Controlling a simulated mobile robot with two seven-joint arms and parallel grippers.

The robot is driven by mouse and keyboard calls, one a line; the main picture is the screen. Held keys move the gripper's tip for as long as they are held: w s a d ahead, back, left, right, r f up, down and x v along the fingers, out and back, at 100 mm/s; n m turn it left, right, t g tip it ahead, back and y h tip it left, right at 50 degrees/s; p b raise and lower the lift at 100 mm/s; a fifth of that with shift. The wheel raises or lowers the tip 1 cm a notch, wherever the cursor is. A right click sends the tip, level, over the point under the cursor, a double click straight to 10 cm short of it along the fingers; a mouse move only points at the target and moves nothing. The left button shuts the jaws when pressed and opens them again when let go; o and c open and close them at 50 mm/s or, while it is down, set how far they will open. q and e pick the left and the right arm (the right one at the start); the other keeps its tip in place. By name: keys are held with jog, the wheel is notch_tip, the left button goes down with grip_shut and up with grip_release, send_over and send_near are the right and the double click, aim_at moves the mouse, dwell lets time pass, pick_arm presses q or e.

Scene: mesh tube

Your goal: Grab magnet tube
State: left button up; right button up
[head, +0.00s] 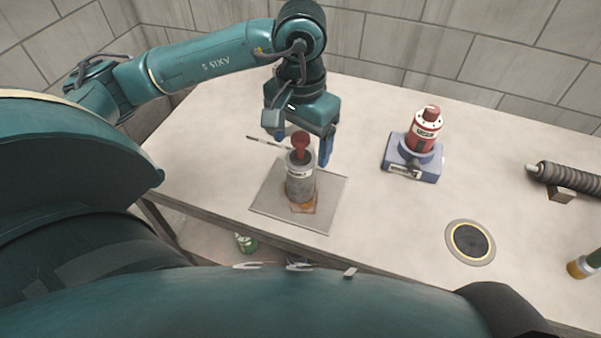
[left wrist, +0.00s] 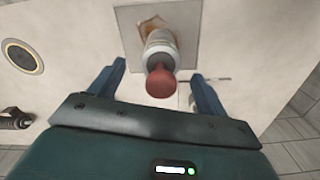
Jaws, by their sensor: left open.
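A grey tube (head: 300,184) with a red knob on top stands upright on a square grey plate (head: 333,207) on the table. I take it to be the magnet tube. In the left wrist view the tube (left wrist: 160,42) shows with its round red knob (left wrist: 160,82) towards the camera. My left gripper (head: 301,146) is open, above and behind the tube. In the left wrist view its two blue fingers (left wrist: 158,72) stand apart on either side of the knob, with gaps on both sides. My right gripper is not in view.
A red bottle-like object (head: 425,131) stands on a blue base (head: 411,168) to the right. A round dark disc (head: 470,242) lies near the front edge. A coiled dark cylinder (head: 567,176) lies at far right. A thin pen-like rod (head: 265,142) lies behind the plate.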

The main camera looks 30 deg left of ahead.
aim_at(300, 156)
pick_arm(q)
jog(key=shift+a+f, duration=0.1)
jog(key=shift+f, duration=1.45)
jog(key=shift+c, duration=0.3)
jog(key=shift+w+r, duration=0.1)
jog(key=c, duration=1.5)
jog(key=shift+c, duration=0.2)
